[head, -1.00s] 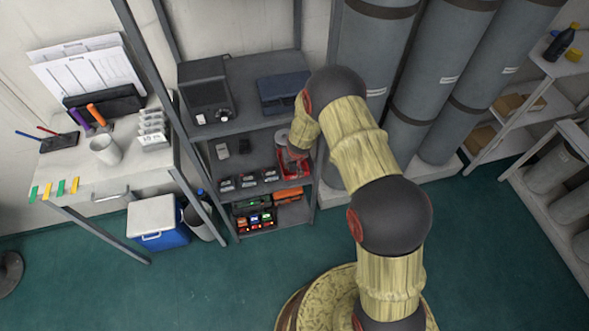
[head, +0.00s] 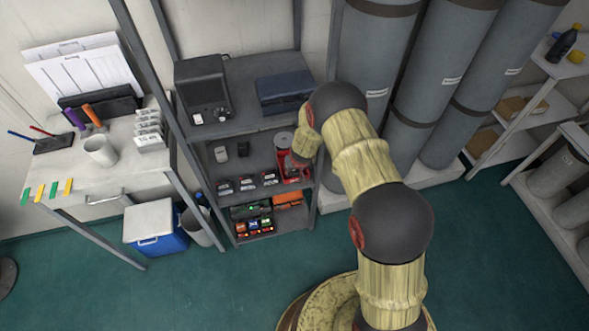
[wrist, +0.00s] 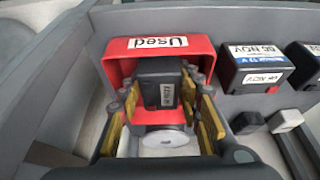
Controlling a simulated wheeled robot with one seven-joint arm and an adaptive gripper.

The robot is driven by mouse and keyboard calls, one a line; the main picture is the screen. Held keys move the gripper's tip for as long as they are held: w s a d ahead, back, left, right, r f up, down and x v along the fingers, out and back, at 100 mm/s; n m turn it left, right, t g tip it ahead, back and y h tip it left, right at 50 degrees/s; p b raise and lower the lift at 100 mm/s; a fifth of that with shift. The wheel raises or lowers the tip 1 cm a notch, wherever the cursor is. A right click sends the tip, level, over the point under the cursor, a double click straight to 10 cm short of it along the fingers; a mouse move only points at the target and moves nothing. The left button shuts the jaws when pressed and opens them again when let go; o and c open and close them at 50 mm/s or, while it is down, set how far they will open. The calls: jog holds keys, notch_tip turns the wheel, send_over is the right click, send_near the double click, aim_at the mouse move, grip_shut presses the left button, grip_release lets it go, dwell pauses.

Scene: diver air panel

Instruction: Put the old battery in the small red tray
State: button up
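The small red tray (head: 284,178) is on the middle shelf. In the wrist view its rim (wrist: 115,58) carries a label reading "Used". The old battery (wrist: 158,88), a black block with a small white label, is between the yellow-padded fingers of my gripper (wrist: 160,100). The fingers touch its two sides. The battery lies within the tray's outline; its lower end is hidden, so I cannot tell whether it rests on the tray floor. In the head view my gripper (head: 299,160) is over the tray, and the battery is hidden there.
Several labelled batteries (head: 247,182) stand in a row left of the tray. The upper shelf (head: 245,105) is above, and grey cylinders (head: 374,85) stand to the right.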

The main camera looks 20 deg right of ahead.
jog(key=o, duration=0.3)
jog(key=shift+o, duration=0.2)
jog(key=shift+r, duration=0.15)
jog(key=shift+r+p, duration=0.3)
jog(key=shift+r, duration=0.05)
jog(key=p+v, duration=0.3)
jog(key=v, duration=0.8)
jog(key=shift+s+r+p, duration=0.15)
jog(key=shift+s+p, duration=0.1)
jog(key=shift+p, duration=0.15)
